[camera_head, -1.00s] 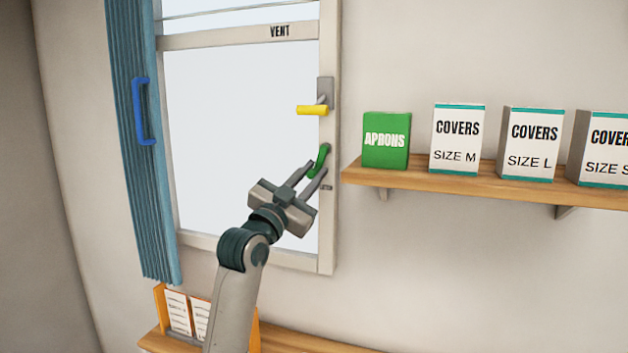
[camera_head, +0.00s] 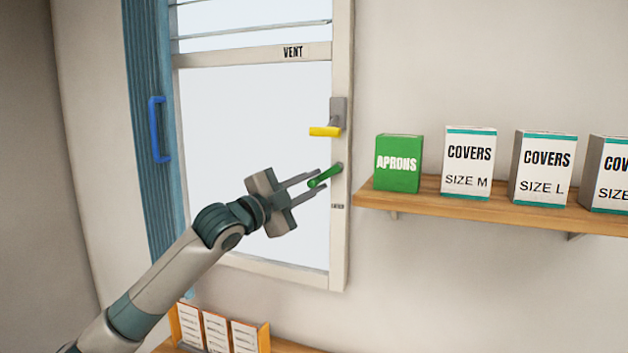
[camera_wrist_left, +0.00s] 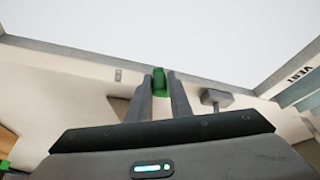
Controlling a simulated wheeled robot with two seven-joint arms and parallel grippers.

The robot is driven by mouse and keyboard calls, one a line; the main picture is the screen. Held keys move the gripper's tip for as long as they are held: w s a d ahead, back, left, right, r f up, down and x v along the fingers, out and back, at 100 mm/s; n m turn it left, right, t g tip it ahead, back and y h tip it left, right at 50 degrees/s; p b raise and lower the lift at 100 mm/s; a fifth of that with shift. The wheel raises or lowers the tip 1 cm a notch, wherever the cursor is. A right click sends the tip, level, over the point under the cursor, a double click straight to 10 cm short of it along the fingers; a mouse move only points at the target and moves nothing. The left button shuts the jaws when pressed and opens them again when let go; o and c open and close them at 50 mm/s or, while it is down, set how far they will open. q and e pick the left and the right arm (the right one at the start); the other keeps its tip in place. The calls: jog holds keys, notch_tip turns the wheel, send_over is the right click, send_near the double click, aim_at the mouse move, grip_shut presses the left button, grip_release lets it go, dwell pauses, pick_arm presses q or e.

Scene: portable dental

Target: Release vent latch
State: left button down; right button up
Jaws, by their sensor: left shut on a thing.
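A green latch handle (camera_head: 325,177) sits on the right side of the window frame (camera_head: 341,240), below a yellow handle (camera_head: 325,131) on a grey plate. The green handle points left and slightly down from its pivot. My left gripper (camera_head: 314,182) reaches in from the lower left, its two fingers around the handle's free end. In the left wrist view the green handle (camera_wrist_left: 160,82) shows between the fingers, which are shut on it. The window carries the label VENT (camera_head: 293,52). My right gripper is not in view.
A wooden shelf (camera_head: 450,206) to the right of the window holds a green APRONS box (camera_head: 398,163) and several white COVERS boxes. A blue curtain with a blue handle (camera_head: 159,130) hangs at the left. An orange card holder (camera_head: 263,338) stands below the window.

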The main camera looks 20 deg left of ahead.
pick_arm(q)
jog(key=shift+m+p, duration=0.35)
jog(key=shift+m, duration=0.15)
jog(key=c, duration=1.7)
grip_release()
jog(key=shift+o, duration=0.2)
jog(key=shift+d, duration=0.15)
jog(key=shift+r, duration=0.1)
